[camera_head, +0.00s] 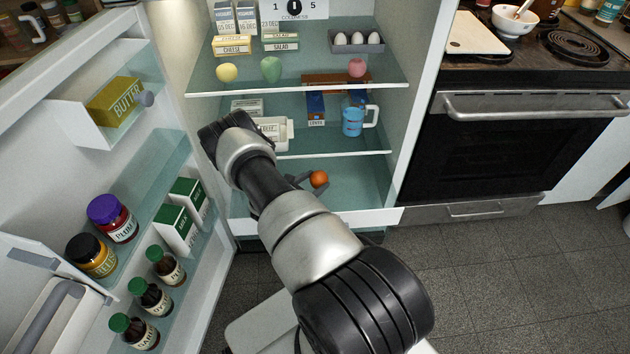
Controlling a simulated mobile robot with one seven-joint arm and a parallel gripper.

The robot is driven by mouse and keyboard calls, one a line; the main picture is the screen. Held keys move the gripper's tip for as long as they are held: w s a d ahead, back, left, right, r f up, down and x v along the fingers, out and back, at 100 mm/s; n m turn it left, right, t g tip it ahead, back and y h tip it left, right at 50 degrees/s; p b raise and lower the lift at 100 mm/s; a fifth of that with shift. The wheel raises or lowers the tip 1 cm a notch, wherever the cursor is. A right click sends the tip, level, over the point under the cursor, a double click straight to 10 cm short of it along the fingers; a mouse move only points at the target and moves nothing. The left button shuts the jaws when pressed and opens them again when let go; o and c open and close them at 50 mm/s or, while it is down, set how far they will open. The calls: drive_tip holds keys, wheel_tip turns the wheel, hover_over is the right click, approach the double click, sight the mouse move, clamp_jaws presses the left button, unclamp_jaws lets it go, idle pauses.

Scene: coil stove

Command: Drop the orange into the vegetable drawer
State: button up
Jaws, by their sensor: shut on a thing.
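The orange (319,179) is a small round fruit in the lower part of the open fridge. My gripper (313,181) is shut on it; one dark finger shows at its left, and my forearm hides the rest of the gripper. The vegetable drawer (375,217) is at the bottom of the fridge, with a pale front rim and a greenish inside. The orange appears over the drawer area, below the lower glass shelf. I cannot tell its exact height above the drawer floor.
The lower shelf (340,144) holds a blue jug (353,118) and cartons. The upper shelf (300,80) holds fruit, cheese and eggs. The open fridge door (150,180) with jars and bottles stands at the left. An oven (520,150) is at the right.

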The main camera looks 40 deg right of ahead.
drive_tip(key=o, duration=1.2)
drive_tip(key=shift+o, duration=0.2)
drive_tip(key=p+v, duration=0.2)
drive_tip(key=v, duration=1.5)
drive_tip(key=shift+a, duration=0.2)
drive_tip(key=shift+s+r, duration=0.1)
